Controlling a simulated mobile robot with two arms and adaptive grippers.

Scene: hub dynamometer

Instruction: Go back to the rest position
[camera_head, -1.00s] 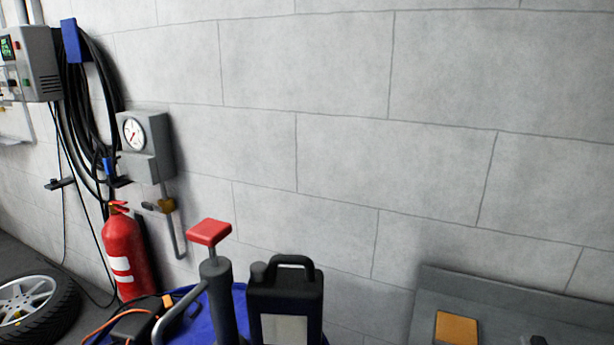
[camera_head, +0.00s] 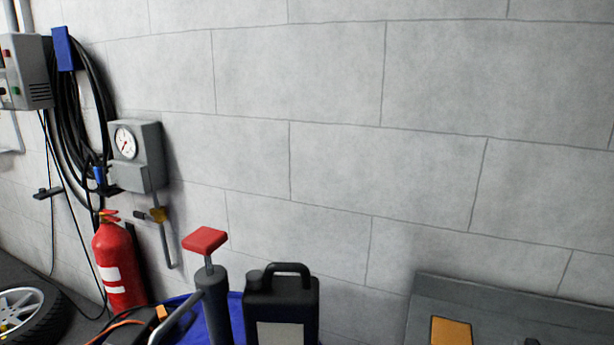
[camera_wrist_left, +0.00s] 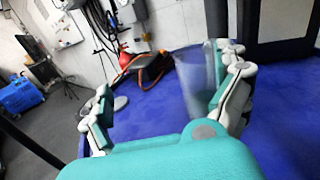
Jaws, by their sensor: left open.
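My left gripper (camera_wrist_left: 168,100) shows in the left wrist view with its two teal-padded fingers spread apart over a blue surface (camera_wrist_left: 285,120). A clear, blurred cup-like container (camera_wrist_left: 195,82) stands close to the right-hand finger; I cannot tell whether they touch. Nothing is visibly clamped between the fingers. Neither gripper shows in the head view, and my right gripper is in neither view.
In the head view, a black jug (camera_head: 282,300) and a red-handled pump (camera_head: 204,241) stand by a blue top. Behind are a fire extinguisher (camera_head: 119,268), a gauge box (camera_head: 138,155) and a wheel (camera_head: 30,315). A grey unit (camera_head: 480,305) stands at lower right.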

